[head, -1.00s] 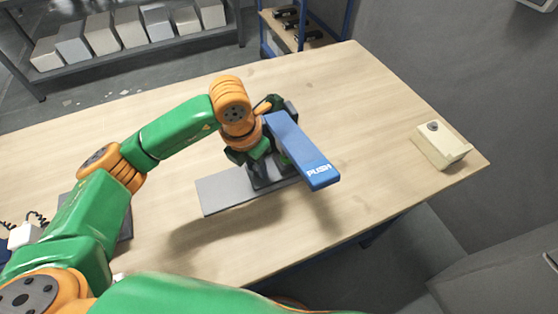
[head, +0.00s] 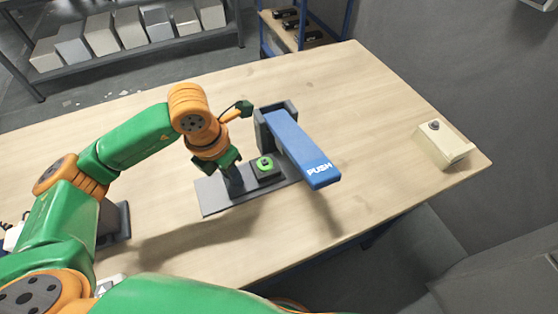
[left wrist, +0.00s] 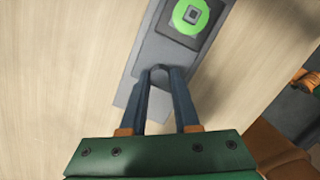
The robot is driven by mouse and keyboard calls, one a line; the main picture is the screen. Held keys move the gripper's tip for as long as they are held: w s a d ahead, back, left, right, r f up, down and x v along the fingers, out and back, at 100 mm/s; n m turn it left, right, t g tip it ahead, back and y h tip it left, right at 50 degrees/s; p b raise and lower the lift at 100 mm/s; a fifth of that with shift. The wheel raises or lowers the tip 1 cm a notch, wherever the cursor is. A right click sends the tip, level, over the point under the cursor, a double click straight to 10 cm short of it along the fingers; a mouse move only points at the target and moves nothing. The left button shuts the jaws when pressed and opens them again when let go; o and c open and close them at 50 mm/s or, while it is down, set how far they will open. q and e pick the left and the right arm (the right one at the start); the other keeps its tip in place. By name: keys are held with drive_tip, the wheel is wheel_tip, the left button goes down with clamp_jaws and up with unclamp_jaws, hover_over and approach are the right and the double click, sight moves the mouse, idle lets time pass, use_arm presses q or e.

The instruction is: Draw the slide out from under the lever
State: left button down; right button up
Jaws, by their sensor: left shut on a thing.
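The blue lever (head: 300,148), marked PUSH, reaches out from a dark grey bracket (head: 262,132) on the wooden table. The slide is a dark block (head: 277,180) with a green ring on top, on a flat grey plate (head: 212,198). The block lies to the left of the lever's front half. It also shows in the left wrist view (left wrist: 166,26). My left gripper (head: 236,190) points down just left of the block. My right gripper is out of view.
A cream box with a dark button (head: 440,144) stands at the table's right end. A dark device (head: 115,224) sits at the left, partly behind my arm. The table (head: 370,110) is clear around the lever. Shelves stand behind.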

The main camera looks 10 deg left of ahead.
use_arm(q)
drive_tip(key=shift+s+a+b, duration=0.35)
drive_tip(key=shift+s+a, duration=0.3)
drive_tip(key=shift+a, duration=0.35)
drive_tip(key=shift+s+a+b, duration=0.35)
drive_tip(key=shift+s+a, duration=0.3)
drive_tip(key=shift+a, duration=0.3)
drive_tip(key=shift+s+a, duration=0.1)
drive_tip(key=c, duration=0.7)
unclamp_jaws()
drive_tip(key=shift+r, duration=0.1)
wheel_tip(320, 180, up, 6)
drive_tip(key=p, duration=0.4)
drive_tip(key=shift+p, duration=0.35)
